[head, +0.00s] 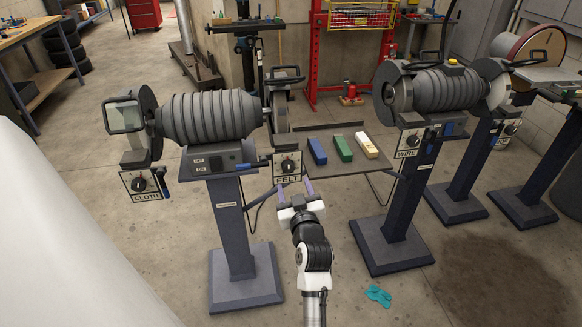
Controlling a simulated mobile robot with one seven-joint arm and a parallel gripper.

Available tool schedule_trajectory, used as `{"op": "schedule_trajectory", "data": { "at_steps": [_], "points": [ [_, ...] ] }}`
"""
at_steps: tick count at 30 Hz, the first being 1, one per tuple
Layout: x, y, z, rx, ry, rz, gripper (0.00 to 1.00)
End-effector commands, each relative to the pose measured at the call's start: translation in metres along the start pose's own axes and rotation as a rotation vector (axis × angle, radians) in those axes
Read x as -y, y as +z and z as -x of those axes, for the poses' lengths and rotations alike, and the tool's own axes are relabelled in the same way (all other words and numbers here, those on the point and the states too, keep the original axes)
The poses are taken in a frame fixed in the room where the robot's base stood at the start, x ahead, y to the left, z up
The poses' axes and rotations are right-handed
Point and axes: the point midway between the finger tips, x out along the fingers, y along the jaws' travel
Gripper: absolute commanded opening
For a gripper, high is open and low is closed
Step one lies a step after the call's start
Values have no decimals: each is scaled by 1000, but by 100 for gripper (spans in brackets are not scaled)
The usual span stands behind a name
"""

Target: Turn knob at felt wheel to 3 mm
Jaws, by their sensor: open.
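The felt wheel's knob (287,166) is a small black dial on a square plate above the "FELT" label (287,180), on the right side of the left grinder (208,117). Its scale marks are too small to read. My gripper (294,186) is open, with its two fingers pointing up toward the plate. The fingertips show on either side of the FELT label, just below the knob. I cannot tell whether they touch the plate. Nothing shows between the fingers. The felt wheel (281,113) stands above the knob.
A similar knob plate marked "CLOTH" (145,185) is at the left. A shelf (345,160) with blue, green and cream bars sits right of the felt knob. Another grinder (440,90) on a pedestal stands at the right. A teal rag (378,295) lies on the floor.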

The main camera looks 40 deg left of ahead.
Motion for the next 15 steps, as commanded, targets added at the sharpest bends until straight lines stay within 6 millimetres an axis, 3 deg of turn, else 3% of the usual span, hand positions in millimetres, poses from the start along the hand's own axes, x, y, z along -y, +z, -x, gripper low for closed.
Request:
{"op": "schedule_trajectory", "data": {
  "at_steps": [6, 15],
  "points": [
    [0, -4, -43, 0, -2, 2, 55],
    [0, -1, -70, -1, 0, 0, 55]
  ]
}}
